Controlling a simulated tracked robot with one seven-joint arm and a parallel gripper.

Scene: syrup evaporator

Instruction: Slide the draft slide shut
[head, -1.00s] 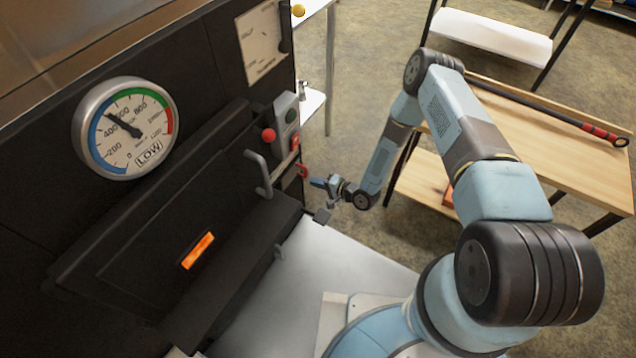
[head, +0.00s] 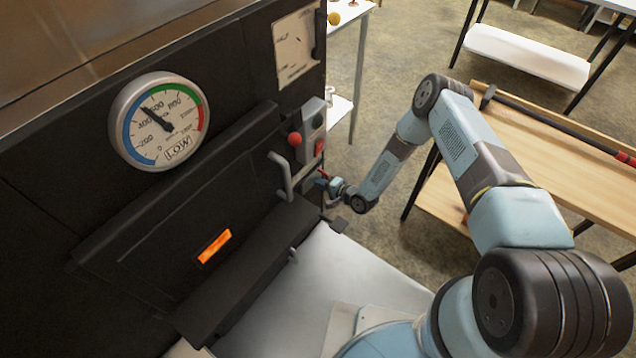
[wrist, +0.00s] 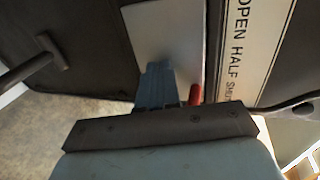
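The scale plate of the draft slide, lettered OPEN, HALF and a partly hidden SHUT, shows in the wrist view (wrist: 235,45). A red piece, apparently the slide's handle, shows beside my fingers in the wrist view (wrist: 195,93) and at the machine's right side in the head view (head: 322,174). My gripper (head: 334,185) is close against that red piece; its fingers also show in the wrist view (wrist: 160,85), in front of a pale plate (wrist: 168,40). My fingers and wrist hide most of the handle. I cannot tell whether the fingers enclose it or only touch it.
The black evaporator front carries a gauge (head: 158,120), a door handle bar (head: 284,175) and a grey control box with a red knob (head: 296,139) close to my gripper. A wooden bench (head: 545,150) stands at the right. Open floor lies between bench and evaporator.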

